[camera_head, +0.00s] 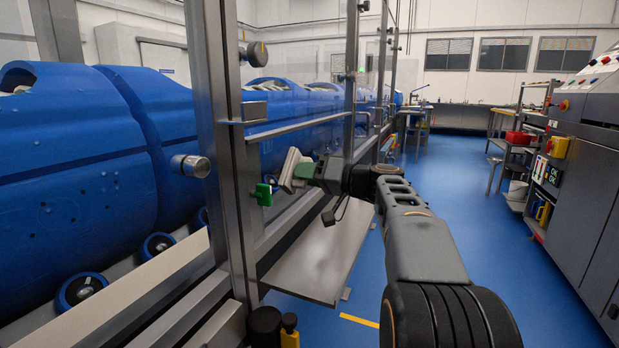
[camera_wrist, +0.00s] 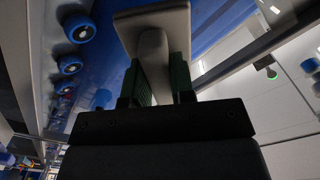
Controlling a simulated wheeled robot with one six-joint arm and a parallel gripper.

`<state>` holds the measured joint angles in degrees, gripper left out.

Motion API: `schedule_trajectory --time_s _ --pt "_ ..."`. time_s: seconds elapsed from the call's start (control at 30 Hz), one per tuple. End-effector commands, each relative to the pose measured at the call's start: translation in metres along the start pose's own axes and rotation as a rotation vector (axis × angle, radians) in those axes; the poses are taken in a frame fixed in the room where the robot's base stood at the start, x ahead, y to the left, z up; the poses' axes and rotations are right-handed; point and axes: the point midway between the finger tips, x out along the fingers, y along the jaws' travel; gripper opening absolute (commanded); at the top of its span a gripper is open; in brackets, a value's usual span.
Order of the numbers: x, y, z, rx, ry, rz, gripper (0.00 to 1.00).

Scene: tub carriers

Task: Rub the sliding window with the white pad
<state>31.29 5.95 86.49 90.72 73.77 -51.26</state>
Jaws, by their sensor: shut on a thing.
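The white pad (camera_head: 289,169) is held at the end of my arm, beside the metal-framed window. In the wrist view its flat plate (camera_wrist: 153,18) stands ahead of the fingers, with a short grip behind it. My gripper (camera_head: 304,172) has green fingers; in the wrist view the gripper (camera_wrist: 157,80) is shut on that grip. The sliding window (camera_head: 300,98) is a clear pane between metal posts, with a horizontal bar across it and blue tubs behind. The pad faces the window side, just right of the near post. I cannot tell whether it touches the glass.
A green piece (camera_head: 262,194) sticks out from the near post, left of the pad. A metal shelf (camera_head: 318,262) lies below my gripper. Large blue tubs (camera_head: 75,150) fill the left side.

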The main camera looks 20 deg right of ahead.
Motion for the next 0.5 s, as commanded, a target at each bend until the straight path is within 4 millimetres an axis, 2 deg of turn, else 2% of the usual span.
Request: schedule_trajectory --time_s 0.27,0.5 --pt "0.001 -0.002 0.001 0.000 -0.004 -0.004 0.04" --pt "-0.020 0.000 0.000 0.000 0.000 0.000 0.04"
